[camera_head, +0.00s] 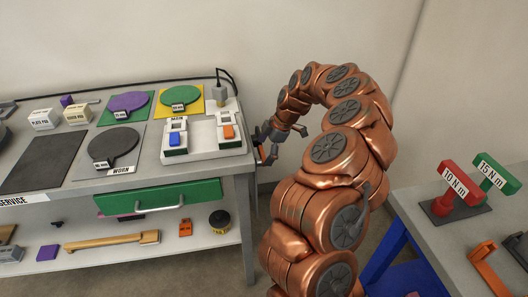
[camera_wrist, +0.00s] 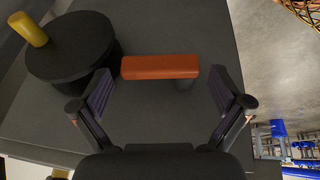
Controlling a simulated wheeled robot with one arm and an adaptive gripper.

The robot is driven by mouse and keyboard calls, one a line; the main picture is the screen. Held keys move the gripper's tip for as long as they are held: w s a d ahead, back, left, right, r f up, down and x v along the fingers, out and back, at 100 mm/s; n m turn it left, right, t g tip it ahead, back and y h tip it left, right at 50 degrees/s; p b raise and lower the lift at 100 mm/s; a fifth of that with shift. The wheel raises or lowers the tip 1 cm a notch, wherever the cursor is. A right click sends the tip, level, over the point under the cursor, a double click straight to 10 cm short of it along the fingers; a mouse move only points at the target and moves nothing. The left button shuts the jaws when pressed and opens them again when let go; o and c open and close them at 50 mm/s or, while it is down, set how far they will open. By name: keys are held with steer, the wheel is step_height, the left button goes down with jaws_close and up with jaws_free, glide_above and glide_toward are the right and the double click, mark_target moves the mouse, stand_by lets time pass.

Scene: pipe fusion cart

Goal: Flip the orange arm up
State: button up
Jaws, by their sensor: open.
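The orange arm (camera_wrist: 160,67) is a short, rounded bar in the wrist view, lying crosswise in the picture. A dark stub shows under its right end, against a dark grey surface. My gripper (camera_wrist: 164,92) is open, with one finger to each side of the bar and a gap at both ends. The bar lies just ahead of the fingertips, and I cannot tell its exact depth. In the head view my gripper (camera_head: 268,144) is at the right end of the bench, and I cannot clearly make out the orange arm there.
A black round drum (camera_wrist: 72,48) with a yellow peg (camera_wrist: 28,29) stands close to the left finger. The bench (camera_head: 207,171) carries a white switch panel (camera_head: 203,133) with blue and orange rockers. A second table (camera_head: 440,235) with torque-labelled tools stands right. Floor shows between them.

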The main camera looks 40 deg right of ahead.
steer(key=shift+w+a+f, duration=0.15)
steer(key=shift+a+f, duration=0.05)
steer(key=shift+f, duration=0.25)
steer(key=c, duration=1.5)
